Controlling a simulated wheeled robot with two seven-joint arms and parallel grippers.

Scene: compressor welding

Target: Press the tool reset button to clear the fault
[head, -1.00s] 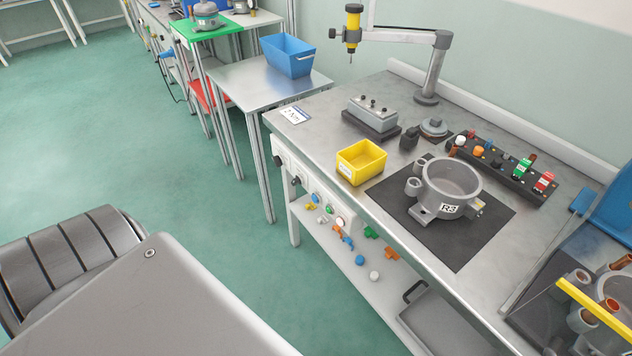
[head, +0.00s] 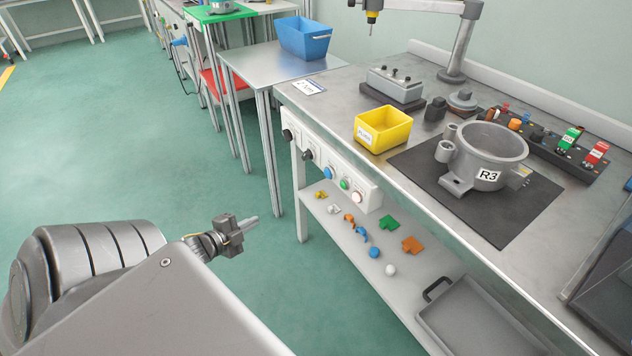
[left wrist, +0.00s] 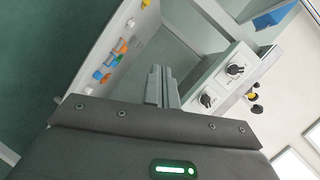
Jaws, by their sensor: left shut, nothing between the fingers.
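The control panel (head: 318,160) is on the front edge of the workbench. It carries two black knobs (head: 288,135), a blue button (head: 328,173), a green button (head: 344,184) and a pale button with a reddish ring (head: 357,196). Their labels are too small to read, so I cannot tell which is the tool reset. My left gripper (head: 251,222) is shut and empty, apart from the panel, to its lower left over the floor. In the left wrist view its fingers (left wrist: 161,88) are together, with black knobs (left wrist: 235,70) to their right. My right gripper is not in view.
A lower shelf (head: 335,222) holds several small coloured parts and a grey tray (head: 480,318). On the bench top are a yellow bin (head: 383,128) and a grey housing marked R3 (head: 487,155). A side table with a blue bin (head: 303,40) stands behind. Open floor lies left.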

